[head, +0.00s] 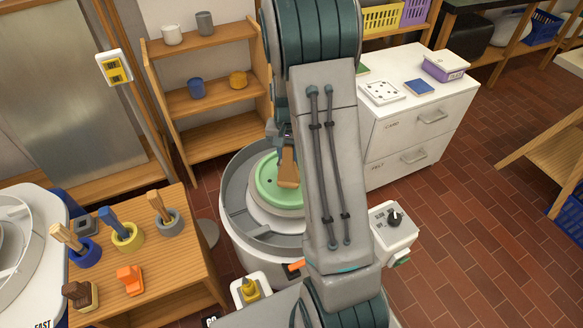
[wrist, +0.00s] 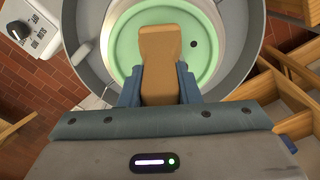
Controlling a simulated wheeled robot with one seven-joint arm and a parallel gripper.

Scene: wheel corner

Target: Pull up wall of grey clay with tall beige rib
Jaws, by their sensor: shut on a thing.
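My gripper (head: 284,150) is shut on a tall beige rib (head: 288,172), which hangs down from the fingers over the wheel. In the wrist view the rib (wrist: 160,45) stands between the two blue fingers of my gripper (wrist: 158,82), over the green disc (wrist: 205,55). The green disc (head: 266,184) lies in the middle of the round grey wheel basin (head: 235,205). I see no grey clay on the visible part of the disc; my arm hides its right side in the head view. I cannot tell whether the rib touches the disc.
A wooden table (head: 175,262) at left holds tools in blue, yellow and grey pots, an orange block (head: 130,280) and a brown one (head: 80,293). A wooden shelf (head: 205,100) stands behind the wheel, a white cabinet (head: 415,120) behind right. A control box (head: 393,228) adjoins the basin.

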